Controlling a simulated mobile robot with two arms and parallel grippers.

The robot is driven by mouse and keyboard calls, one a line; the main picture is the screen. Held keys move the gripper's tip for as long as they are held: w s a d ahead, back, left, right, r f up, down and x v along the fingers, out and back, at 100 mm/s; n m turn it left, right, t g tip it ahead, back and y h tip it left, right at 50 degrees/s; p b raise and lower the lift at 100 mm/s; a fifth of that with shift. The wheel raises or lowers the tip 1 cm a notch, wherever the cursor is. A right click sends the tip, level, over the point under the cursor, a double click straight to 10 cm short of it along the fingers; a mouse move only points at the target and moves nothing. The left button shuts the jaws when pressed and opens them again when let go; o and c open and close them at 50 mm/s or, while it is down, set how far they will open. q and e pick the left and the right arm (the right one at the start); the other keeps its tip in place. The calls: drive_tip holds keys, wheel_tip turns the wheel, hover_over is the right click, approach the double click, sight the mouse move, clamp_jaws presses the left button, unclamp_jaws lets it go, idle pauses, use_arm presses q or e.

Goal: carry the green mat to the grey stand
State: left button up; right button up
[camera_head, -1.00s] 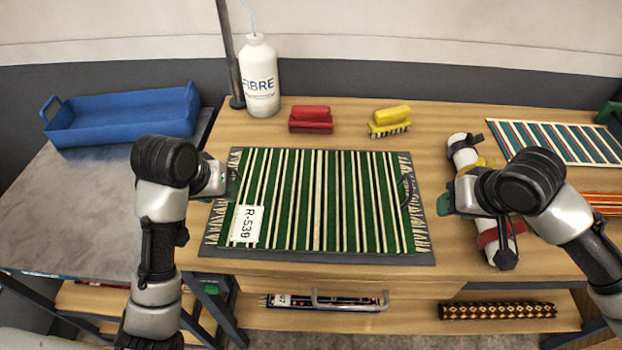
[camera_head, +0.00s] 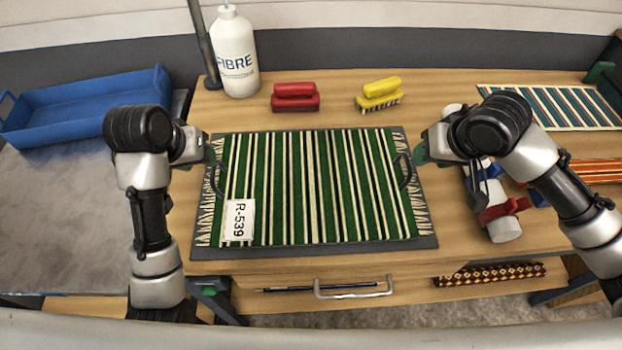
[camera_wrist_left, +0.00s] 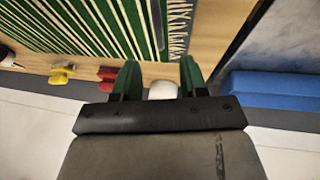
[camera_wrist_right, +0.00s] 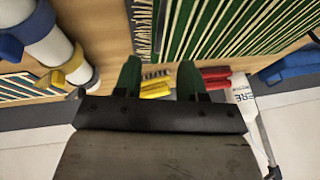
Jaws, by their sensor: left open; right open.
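The green mat (camera_head: 315,190), with cream and black stripes and a white R-539 label, lies flat on a dark grey board (camera_head: 310,250) on the wooden bench. A dark curved handle stands at each side edge of the mat. My left gripper (camera_head: 216,150) is open and empty at its upper left edge. My right gripper (camera_head: 420,152) is open and empty just off its upper right edge. Both wrist views show the open green fingers and part of the mat. A grey-topped table (camera_head: 70,210) stands left of the bench; it may be the grey stand.
A blue tray (camera_head: 85,110) sits on the grey-topped table. A white FIBRE bottle (camera_head: 235,55), red brush (camera_head: 296,97) and yellow brush (camera_head: 379,93) stand behind the mat. A strapped white roll (camera_head: 500,225) and striped mats lie to the right. A dark pole rises at the back left.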

sight(221, 178)
use_arm(q)
drive_tip(key=x, duration=0.9)
drive_tip(key=shift+f, duration=0.15)
use_arm(e)
drive_tip(key=x, duration=0.9)
drive_tip(key=shift+f, duration=0.1)
use_arm(q)
drive_tip(key=shift+c, duration=0.2)
use_arm(e)
drive_tip(key=shift+c, duration=0.3)
use_arm(q)
clamp_jaws()
use_arm(e)
clamp_jaws()
use_arm(q)
drive_tip(key=shift+d, duration=0.1)
